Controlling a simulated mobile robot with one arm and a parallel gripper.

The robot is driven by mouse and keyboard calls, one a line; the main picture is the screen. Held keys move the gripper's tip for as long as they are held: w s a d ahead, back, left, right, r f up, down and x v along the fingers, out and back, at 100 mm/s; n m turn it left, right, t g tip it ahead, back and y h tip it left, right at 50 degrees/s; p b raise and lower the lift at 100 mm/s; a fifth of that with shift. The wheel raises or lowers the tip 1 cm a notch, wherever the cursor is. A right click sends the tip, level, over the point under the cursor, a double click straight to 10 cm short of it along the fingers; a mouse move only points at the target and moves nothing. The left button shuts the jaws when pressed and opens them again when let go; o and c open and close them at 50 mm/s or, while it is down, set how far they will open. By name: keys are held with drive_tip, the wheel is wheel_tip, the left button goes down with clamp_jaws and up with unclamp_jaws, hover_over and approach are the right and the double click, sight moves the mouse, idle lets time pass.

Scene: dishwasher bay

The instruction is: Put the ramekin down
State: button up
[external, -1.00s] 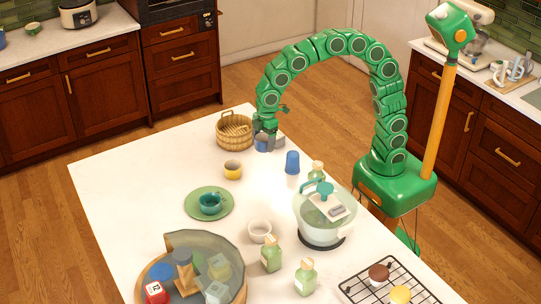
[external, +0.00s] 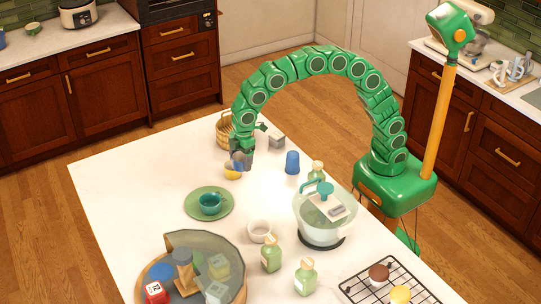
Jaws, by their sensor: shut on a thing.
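The yellow ramekin (external: 232,174) is in the external view on the white table, left of the table's middle and just in front of the wicker basket. My gripper (external: 240,163) points down at it and is shut on it. The fingers cover its upper and right parts. I cannot tell whether its base touches the table or hangs slightly above it.
A wicker basket (external: 223,131) stands behind my gripper, with a grey block (external: 277,141) to the right. A blue cup (external: 292,162), a green plate (external: 190,207) with a teal cup (external: 210,203), and a white bowl (external: 259,230) surround it. Bare table lies to the left.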

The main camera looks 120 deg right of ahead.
drive_tip(key=w+f, duration=0.2)
drive_tip(key=w+d+f, duration=0.1)
drive_tip(key=w+f, duration=0.1)
drive_tip(key=w, duration=0.1)
drive_tip(key=w+f, duration=0.2)
drive_tip(key=shift+w+d+f, duration=0.2)
drive_tip(key=shift+w+d, duration=0.15)
drive_tip(key=shift+w, duration=0.05)
drive_tip(key=shift+w+d+f, duration=0.1)
drive_tip(key=shift+w+f, duration=0.55)
drive_tip(key=shift+f, duration=1.65)
drive_tip(key=shift+f, duration=0.15)
drive_tip(key=o, duration=1.1)
